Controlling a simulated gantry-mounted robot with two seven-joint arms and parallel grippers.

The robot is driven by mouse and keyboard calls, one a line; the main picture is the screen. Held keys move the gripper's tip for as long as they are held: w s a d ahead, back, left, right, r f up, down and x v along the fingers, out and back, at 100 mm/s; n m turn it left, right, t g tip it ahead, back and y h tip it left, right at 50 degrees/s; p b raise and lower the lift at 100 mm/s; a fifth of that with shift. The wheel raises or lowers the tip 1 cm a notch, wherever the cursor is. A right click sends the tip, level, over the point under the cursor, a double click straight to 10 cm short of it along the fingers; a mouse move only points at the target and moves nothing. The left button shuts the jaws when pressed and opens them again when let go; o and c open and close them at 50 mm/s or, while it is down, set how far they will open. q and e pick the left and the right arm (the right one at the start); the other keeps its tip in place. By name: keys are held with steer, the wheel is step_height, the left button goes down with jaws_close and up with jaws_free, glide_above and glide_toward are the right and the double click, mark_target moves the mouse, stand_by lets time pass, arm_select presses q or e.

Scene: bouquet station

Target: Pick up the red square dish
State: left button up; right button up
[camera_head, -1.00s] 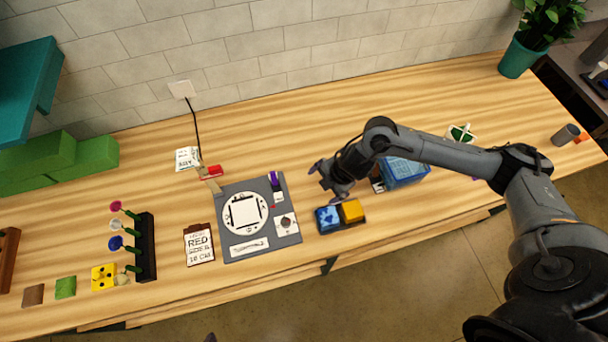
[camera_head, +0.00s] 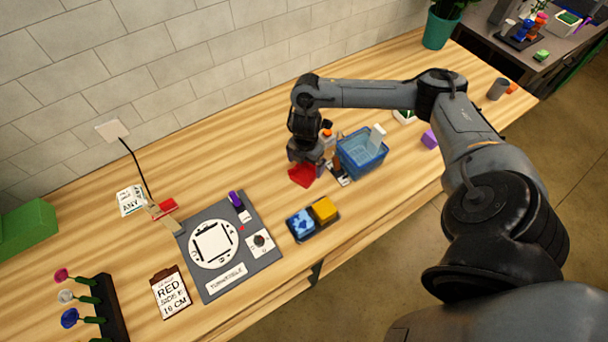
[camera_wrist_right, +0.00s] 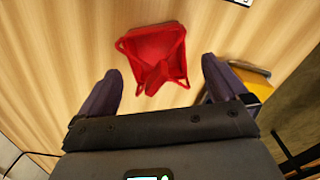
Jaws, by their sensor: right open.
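The red square dish (camera_head: 301,175) sits on the wooden table just left of the blue basket, partly hidden by my right gripper in the head view. In the right wrist view the red dish (camera_wrist_right: 155,57) lies ahead of and between the fingertips, with a folded red piece inside it. My right gripper (camera_wrist_right: 160,83) is open and empty, its two dark fingers on either side of the dish's near edge, apart from it. In the head view my right gripper (camera_head: 304,158) points down over the dish. My left gripper is not in view.
A blue basket (camera_head: 360,157) stands right of the dish. A grey turntable mat (camera_head: 220,285) lies to the left. Bare table lies behind the gripper.

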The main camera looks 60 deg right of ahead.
mark_target(304, 174)
steer(key=shift+w+f, duration=0.2)
steer(key=shift+f, duration=2.3)
steer(key=c, duration=1.1)
steer(key=shift+c, duration=0.2)
